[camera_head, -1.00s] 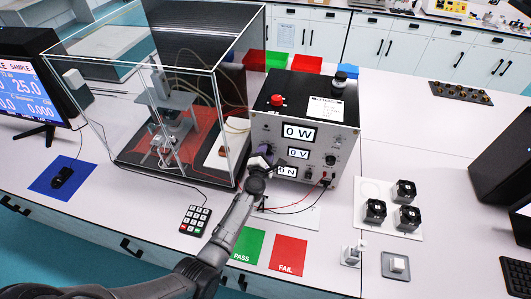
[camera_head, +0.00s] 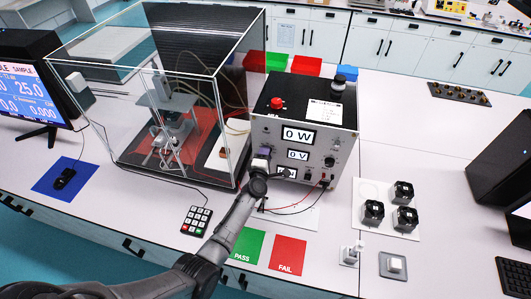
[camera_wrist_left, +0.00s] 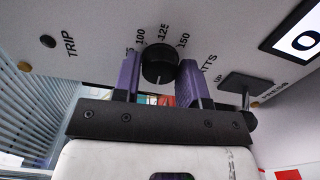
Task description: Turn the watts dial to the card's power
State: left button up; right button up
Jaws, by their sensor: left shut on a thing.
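The tester box (camera_head: 304,120) has a grey front panel. The black watts dial (camera_wrist_left: 160,62) sits on it beside the marks 100, 125 and 150 in the left wrist view. My left gripper (camera_wrist_left: 160,72) has its purple fingers on either side of the dial and is shut on it. In the head view this gripper (camera_head: 262,155) hides the dial at the panel's left side. The top display (camera_head: 298,135) reads 0 W. A white card (camera_head: 326,111) lies on the box top; its print is too small to read. My right gripper is out of view.
A clear enclosure (camera_head: 215,130) stands close left of the box. Red and black leads (camera_head: 290,208) loop below the panel. A keypad (camera_head: 197,220), green PASS (camera_head: 246,246) and red FAIL (camera_head: 288,255) mats lie in front. A red knob (camera_head: 277,103) sits on top.

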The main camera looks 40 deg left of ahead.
pick_arm(q)
jog(key=shift+m+p, duration=1.8)
jog(key=shift+m, duration=3.7)
jog(key=o, duration=0.9)
jog(key=shift+s, duration=0.1)
